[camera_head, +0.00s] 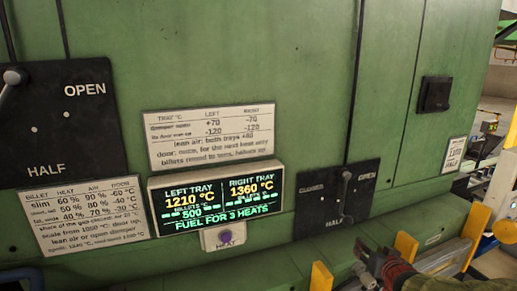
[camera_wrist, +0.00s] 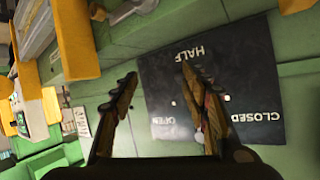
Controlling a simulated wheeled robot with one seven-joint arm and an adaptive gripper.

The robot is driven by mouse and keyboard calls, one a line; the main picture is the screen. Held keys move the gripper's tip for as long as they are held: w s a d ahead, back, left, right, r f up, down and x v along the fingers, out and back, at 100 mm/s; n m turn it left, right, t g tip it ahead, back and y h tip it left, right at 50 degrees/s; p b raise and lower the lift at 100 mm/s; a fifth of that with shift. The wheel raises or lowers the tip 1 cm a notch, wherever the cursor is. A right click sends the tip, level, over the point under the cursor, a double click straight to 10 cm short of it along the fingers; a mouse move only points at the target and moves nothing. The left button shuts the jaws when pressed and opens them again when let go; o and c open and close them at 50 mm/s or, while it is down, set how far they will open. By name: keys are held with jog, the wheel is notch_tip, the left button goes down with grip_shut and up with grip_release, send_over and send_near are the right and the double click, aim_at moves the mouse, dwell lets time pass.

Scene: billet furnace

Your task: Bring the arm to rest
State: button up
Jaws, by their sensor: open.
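My gripper (camera_head: 378,266) is at the lower right of the head view, in front of the furnace and below the right-hand lever panel. In the wrist view my gripper (camera_wrist: 160,77) is open, its two fingers apart with nothing between them. The black lever panel (camera_wrist: 160,90) marked OPEN, HALF and CLOSED lies beyond the fingers, upside down there. In the head view the same panel (camera_head: 312,218) carries a dark lever (camera_head: 346,190) standing roughly upright; my gripper appears apart from it. The lever is largely hidden behind the right finger in the wrist view.
A display (camera_head: 215,202) reads left tray 1210 °C, right tray 1360 °C, fuel for 3 heats. A HEAT button (camera_head: 225,238) sits below it. Another lever panel (camera_head: 60,120) is at left. Yellow posts (camera_head: 406,246) and a rail (camera_head: 442,256) stand near my gripper.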

jog(key=s+a+f+n+g+b, duration=0.1)
jog(key=s+a+f+b, duration=0.3)
jog(key=s, duration=0.7)
jog(key=s+a+f+n+g+y+b, duration=0.1)
jog(key=s+a+f+g+b, duration=0.2)
jog(key=s, duration=0.7)
jog(key=s+a+f+n+g+b, duration=0.1)
jog(key=s+a+f+g+b, duration=0.2)
jog(key=s+a+f+b, duration=0.3)
jog(key=s+a+b, duration=0.1)
jog(key=s+a, duration=0.1)
jog(key=s, duration=0.3)
jog(key=shift+s+a+f+n+y, duration=0.2)
jog(key=shift+s+n+y, duration=0.1)
jog(key=shift+y, duration=0.1)
jog(key=shift+c, duration=0.3)
